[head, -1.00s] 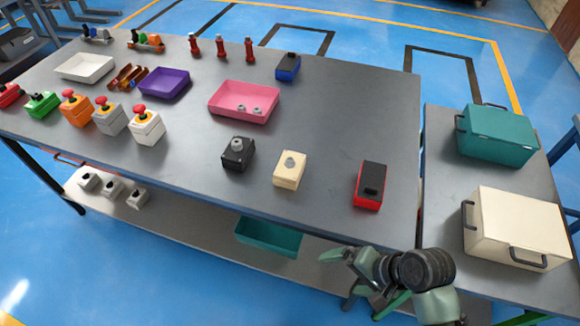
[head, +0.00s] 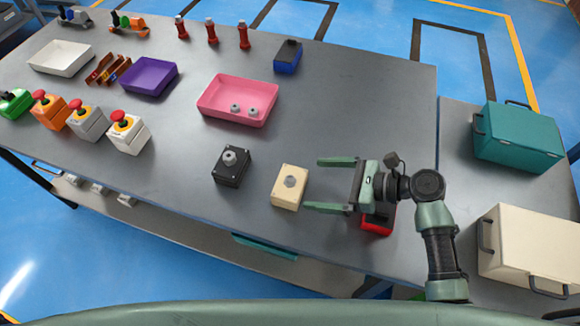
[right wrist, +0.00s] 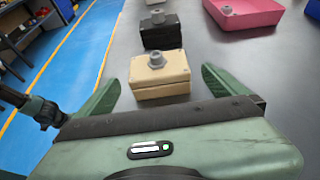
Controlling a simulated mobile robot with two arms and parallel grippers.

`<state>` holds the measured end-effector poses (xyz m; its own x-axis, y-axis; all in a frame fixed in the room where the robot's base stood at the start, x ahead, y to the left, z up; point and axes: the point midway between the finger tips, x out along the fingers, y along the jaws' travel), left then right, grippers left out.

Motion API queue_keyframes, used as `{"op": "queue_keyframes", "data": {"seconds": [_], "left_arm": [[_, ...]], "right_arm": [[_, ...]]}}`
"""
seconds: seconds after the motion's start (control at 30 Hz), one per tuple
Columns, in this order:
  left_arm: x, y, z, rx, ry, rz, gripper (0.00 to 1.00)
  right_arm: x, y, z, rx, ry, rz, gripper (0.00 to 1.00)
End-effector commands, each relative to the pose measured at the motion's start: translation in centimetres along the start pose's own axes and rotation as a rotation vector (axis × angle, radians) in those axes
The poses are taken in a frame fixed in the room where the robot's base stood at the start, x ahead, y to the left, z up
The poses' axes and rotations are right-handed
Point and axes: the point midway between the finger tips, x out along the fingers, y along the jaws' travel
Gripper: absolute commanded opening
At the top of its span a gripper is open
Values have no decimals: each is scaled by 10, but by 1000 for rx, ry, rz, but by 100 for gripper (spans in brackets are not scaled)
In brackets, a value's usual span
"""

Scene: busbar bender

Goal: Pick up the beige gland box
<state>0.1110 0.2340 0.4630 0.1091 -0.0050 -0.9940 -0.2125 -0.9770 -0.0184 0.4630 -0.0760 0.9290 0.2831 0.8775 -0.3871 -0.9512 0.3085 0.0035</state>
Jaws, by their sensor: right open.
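The beige gland box (head: 290,187) sits upright on the grey table, with a round grey gland on its top. My right gripper (head: 326,185) is open and empty just to the right of the box, its two fingers pointing left toward it. In the right wrist view the beige gland box (right wrist: 160,76) lies ahead, between the lines of the open fingers (right wrist: 160,92) and a little beyond their tips. No contact shows. My left gripper is not in view.
A black gland box (head: 232,165) stands left of the beige one. A red box (head: 377,222) is partly hidden under my right gripper. A pink tray (head: 238,100) lies behind. Teal (head: 518,137) and cream (head: 530,245) cases stand on the right.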

Motion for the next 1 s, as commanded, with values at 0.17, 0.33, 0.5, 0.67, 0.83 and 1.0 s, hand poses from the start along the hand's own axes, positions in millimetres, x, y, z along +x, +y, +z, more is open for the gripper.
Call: {"op": "queue_keyframes", "data": {"seconds": [0.17,0.33,0.5,0.67,0.83,1.0], "left_arm": [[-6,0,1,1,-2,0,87],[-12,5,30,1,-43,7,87],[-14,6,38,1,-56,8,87],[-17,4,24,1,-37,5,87],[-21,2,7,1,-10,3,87],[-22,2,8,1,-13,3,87]], "right_arm": [[24,1,2,12,-7,4,100],[53,0,2,9,-5,2,100],[67,0,0,7,-3,2,100],[83,-1,-2,9,-3,4,100],[109,-3,-6,8,-5,2,100],[120,-2,-8,6,-2,2,100]]}}
